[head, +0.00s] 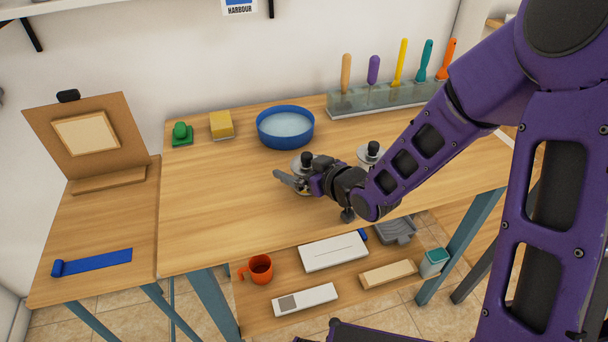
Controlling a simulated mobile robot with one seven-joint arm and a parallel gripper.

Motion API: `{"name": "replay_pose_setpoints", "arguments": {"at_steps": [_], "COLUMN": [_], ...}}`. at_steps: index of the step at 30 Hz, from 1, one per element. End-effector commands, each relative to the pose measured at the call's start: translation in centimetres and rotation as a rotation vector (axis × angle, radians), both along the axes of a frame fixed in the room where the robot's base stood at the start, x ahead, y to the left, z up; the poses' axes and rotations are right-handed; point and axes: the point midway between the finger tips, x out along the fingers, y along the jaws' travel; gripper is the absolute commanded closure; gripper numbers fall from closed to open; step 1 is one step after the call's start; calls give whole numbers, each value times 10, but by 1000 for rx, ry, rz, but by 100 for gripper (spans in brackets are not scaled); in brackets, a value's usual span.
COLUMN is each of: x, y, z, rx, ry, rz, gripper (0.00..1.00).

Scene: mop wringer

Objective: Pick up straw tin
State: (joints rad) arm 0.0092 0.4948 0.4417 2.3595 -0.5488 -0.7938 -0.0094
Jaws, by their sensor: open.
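A tin with a grey lid and black knob (303,162) stands on the wooden table, in front of the blue basin. A little straw-yellow shows low by the gripper, and most of its body is hidden. A second black-knobbed lid (371,151) shows to the right, its body hidden behind my arm; I cannot tell its colour. My gripper (296,183) is open, low over the table and right at the first tin, with a grey finger reaching out on the left. I cannot tell whether the fingers touch the tin.
A blue basin of water (286,128) stands behind the tins. A rack (388,98) with several coloured-handled tools is at the back right. A yellow sponge (221,125) and a green item (181,134) sit at the back left. The table's left half (210,205) is clear.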

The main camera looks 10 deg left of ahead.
Motion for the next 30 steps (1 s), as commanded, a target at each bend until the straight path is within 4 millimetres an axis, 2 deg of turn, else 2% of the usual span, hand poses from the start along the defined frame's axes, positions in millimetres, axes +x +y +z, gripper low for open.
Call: {"name": "replay_pose_setpoints", "arguments": {"at_steps": [2, 18, 19, 30], "x": [0, 0, 0, 0], "y": [0, 0, 0, 0], "z": [0, 0, 1, 3], "rx": [0, 0, 1, 1], "ry": [0, 0, -1, -2], "rz": [0, 0, 0, 0], "gripper": [0, 96, 98, 98]}}
